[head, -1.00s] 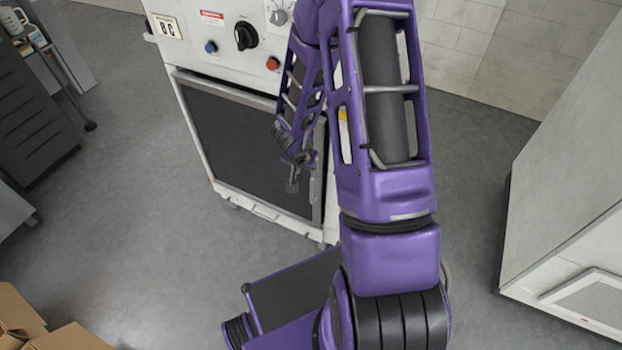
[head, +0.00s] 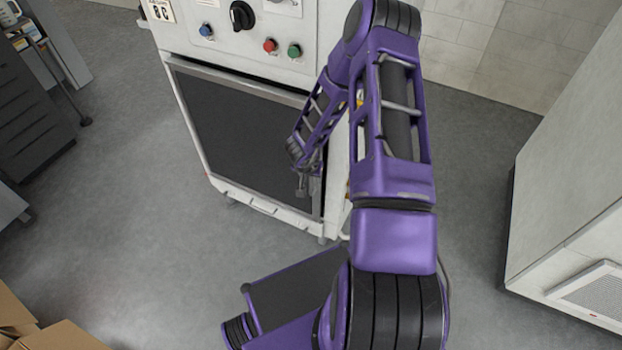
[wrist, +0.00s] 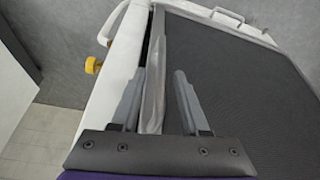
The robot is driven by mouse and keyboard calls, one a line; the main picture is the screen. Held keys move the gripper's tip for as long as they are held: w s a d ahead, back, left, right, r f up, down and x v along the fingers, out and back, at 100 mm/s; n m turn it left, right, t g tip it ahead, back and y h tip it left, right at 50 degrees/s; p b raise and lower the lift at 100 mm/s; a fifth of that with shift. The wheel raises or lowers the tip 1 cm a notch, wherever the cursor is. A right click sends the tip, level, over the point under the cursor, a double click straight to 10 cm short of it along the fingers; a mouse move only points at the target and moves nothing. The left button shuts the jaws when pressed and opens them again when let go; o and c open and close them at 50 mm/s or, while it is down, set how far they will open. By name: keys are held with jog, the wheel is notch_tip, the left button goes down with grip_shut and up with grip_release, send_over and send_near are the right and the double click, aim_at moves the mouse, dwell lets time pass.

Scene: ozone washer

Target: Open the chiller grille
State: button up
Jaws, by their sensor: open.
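The chiller grille (head: 240,135) is a dark mesh panel in a pale metal frame, low on the front of a white machine. It also fills the right of the wrist view (wrist: 235,65). A dark strip shows between the grille's side frame and the white cabinet in the wrist view; I cannot tell how far the grille stands out. My gripper (wrist: 158,80) is open, with one grey finger on each side of the pale frame edge. Whether the fingers touch it is unclear. In the head view my gripper (head: 302,188) is small and near the grille's right edge.
The white machine's control panel (head: 250,30) has a black knob and coloured buttons. A large white cabinet (head: 575,170) stands at the right. Cardboard boxes (head: 60,335) lie at the bottom left and dark drawers (head: 32,125) stand at the left. Grey floor is clear before the grille.

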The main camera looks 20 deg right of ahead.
jog(key=shift+w+f, duration=0.1)
jog(key=shift+f, duration=0.05)
jog(key=shift+c, duration=0.2)
grip_shut()
dwell(1.2)
